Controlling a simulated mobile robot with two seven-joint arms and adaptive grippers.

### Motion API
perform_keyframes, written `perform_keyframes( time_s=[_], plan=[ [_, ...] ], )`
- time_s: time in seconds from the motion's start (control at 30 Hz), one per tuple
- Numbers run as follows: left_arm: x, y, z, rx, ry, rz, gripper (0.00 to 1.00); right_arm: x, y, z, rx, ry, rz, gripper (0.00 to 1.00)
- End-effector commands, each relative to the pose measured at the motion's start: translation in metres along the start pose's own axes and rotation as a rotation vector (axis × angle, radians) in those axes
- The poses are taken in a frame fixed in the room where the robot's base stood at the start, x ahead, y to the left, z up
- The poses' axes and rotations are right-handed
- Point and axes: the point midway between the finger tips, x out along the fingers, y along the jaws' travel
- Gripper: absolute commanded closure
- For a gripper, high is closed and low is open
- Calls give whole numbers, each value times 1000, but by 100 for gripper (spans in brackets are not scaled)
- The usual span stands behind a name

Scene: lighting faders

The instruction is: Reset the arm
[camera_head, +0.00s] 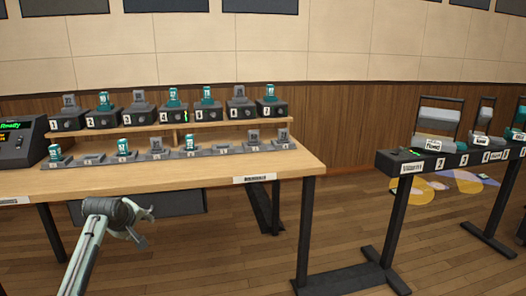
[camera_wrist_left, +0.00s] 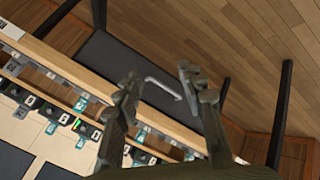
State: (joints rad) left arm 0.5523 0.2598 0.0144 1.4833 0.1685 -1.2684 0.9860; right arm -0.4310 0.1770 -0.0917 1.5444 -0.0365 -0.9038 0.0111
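My left arm comes in from the bottom left of the head view. Its gripper (camera_head: 138,224) is in front of the wooden table (camera_head: 215,177), close to its front edge. In the left wrist view the two fingers of my left gripper (camera_wrist_left: 160,85) stand apart with nothing between them. Beyond them are the table edge and a dark panel (camera_wrist_left: 120,62). My right gripper is in neither view.
On the table, numbered black units (camera_head: 103,118) stand on a raised shelf, with a row of small grey holders in front, some bearing teal pieces. A black console (camera_head: 18,140) stands at the left. A dark rack (camera_head: 440,160) stands right, across open floor.

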Motion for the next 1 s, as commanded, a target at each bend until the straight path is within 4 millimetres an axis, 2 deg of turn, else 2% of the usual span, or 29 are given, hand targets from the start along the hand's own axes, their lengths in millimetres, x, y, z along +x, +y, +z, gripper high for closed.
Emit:
perform_keyframes(
  time_s=[0.03,0.17,0.2,0.63,0.7,0.87,1.0],
  plan=[
    [16,-23,2,40,-5,-66,61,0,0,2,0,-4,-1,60],
    [42,-73,4,128,-14,-194,61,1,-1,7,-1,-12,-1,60],
    [40,-58,-3,225,14,-154,61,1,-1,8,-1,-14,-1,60],
    [30,-3,-66,1192,321,-110,61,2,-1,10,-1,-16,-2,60],
    [45,-30,-37,1209,269,-117,61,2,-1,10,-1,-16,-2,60],
    [65,-84,20,1224,168,-130,61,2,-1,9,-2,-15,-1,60],
    [78,-145,82,1237,58,-145,61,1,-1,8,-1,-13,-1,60]
  ],
)
